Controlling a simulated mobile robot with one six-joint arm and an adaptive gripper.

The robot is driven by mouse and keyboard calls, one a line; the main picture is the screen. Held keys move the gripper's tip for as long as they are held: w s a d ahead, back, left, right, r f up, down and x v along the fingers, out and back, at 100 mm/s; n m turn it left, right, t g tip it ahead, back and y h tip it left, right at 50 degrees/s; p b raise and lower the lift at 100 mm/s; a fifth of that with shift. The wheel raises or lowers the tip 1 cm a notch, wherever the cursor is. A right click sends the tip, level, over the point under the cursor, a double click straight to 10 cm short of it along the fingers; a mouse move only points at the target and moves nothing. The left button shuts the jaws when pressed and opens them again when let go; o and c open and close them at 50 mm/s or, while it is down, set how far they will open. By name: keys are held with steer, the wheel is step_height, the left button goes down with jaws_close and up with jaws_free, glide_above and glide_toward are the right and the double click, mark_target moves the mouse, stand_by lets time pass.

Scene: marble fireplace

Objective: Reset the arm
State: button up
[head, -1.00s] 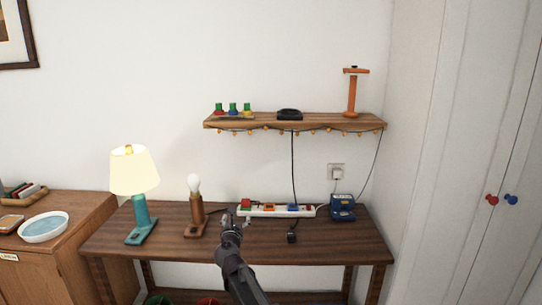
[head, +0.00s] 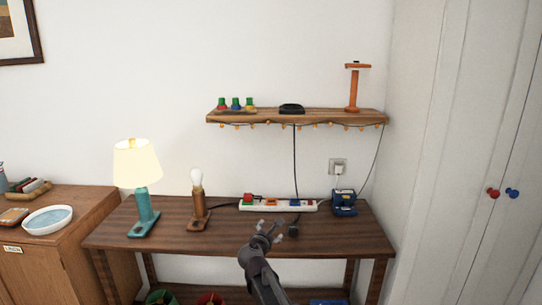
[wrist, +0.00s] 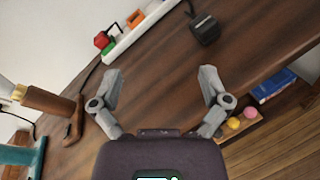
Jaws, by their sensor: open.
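My gripper (head: 268,229) is open and empty above the wooden table (head: 345,240), in front of the white power strip (head: 280,206).
A lit teal lamp (head: 142,205) and a bulb on a wooden stand (head: 197,203) are to the left. A blue box (head: 343,203) sits at the right. A shelf (head: 270,116) with a string of lights hangs above. The table's front right is clear.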

steer(key=s+d+f+m+g, duration=0.1)
steer(key=d+f+m, duration=0.1)
steer(key=d, duration=0.1)
steer(key=s+d+f+m+g+h+b, duration=0.1)
steer(key=s+d+f+m, duration=0.1)
steer(key=d+m, duration=0.1)
steer(key=s+d+f+m+g+b, duration=0.1)
steer(key=d+f+m+g, duration=0.1)
steer(key=d+f, duration=0.1)
steer(key=shift+s+d+m+h, duration=0.1)
steer(key=shift+s+m+h, duration=0.25)
steer(key=shift+m+h, duration=0.05)
steer(key=s+d+f+m+g+y+b, duration=0.35)
steer(key=s+f+m+g, duration=0.25)
steer(key=s+f+m, duration=0.4)
steer(key=s+d+f+m+g+y+b, duration=0.2)
steer(key=s+d+f+m+g+y, duration=0.25)
steer(key=s+m, duration=0.6)
step_height(320, 180, up, 25)
steer(key=s+n+h+p, duration=0.1)
steer(key=n+p, duration=0.1)
steer(key=p, duration=2.4)
steer(key=shift+s+g+h+p, duration=0.2)
steer(key=shift+g+h+p, duration=0.1)
steer(key=shift+g, duration=0.05)
steer(key=shift+a, duration=0.1)
